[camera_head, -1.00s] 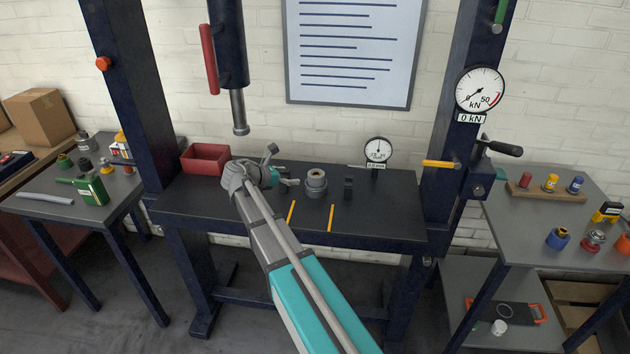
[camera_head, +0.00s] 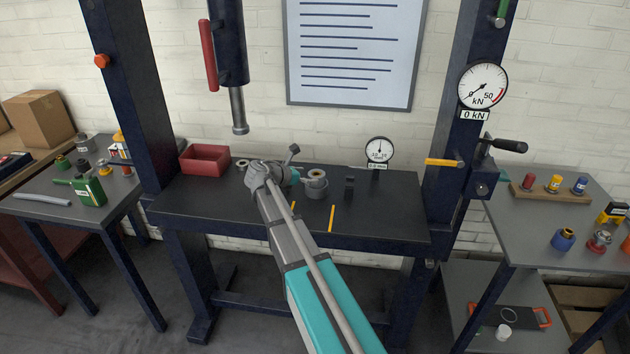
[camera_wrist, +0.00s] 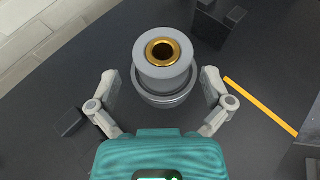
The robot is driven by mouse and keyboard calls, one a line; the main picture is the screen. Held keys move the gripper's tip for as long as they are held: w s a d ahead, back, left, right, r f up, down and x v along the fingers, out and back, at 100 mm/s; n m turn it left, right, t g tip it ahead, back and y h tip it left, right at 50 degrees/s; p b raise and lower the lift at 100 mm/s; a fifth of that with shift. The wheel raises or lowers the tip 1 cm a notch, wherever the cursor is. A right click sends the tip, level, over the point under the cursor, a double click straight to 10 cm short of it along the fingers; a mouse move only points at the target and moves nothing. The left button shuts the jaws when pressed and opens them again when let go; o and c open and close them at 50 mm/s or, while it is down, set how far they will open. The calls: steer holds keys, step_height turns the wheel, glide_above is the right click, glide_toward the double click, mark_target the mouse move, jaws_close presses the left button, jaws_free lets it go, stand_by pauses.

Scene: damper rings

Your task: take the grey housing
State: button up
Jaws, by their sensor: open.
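The grey housing (camera_head: 314,188) stands upright on the dark press table (camera_head: 385,215), right of the table's middle. In the wrist view the housing (camera_wrist: 162,88) is a round grey body with a brass-coloured ring around a dark hole in its top. My gripper (camera_wrist: 160,90) is open, with one finger on the left and one on the right of the housing. Gaps show between the fingers and its wall, though I cannot tell exact depth. In the head view my arm comes from below and my gripper (camera_head: 302,178) partly covers the housing.
A small dark block (camera_head: 349,187) stands right of the housing, and a dial gauge (camera_head: 379,151) behind it. Yellow strips (camera_head: 331,218) lie in front. A red bin (camera_head: 205,159) is at the back left. The press ram (camera_head: 238,110) hangs above, left of the housing.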

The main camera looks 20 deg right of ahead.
mark_target(320, 172)
steer(key=shift+b+x, duration=1.05)
steer(key=shift+x, duration=1.55)
steer(key=c, duration=1.2)
steer(key=shift+o, duration=0.2)
steer(key=shift+r, duration=0.1)
step_height(320, 172, up, 3)
steer(key=p, duration=0.3)
steer(key=shift+s+r+p, duration=0.1)
steer(key=shift+r+p, duration=0.1)
steer(key=shift+p, duration=0.2)
steer(key=s+r+p, duration=0.9)
steer(key=s, duration=0.5)
steer(key=shift+a+r, duration=0.15)
steer(key=shift+a, duration=0.2)
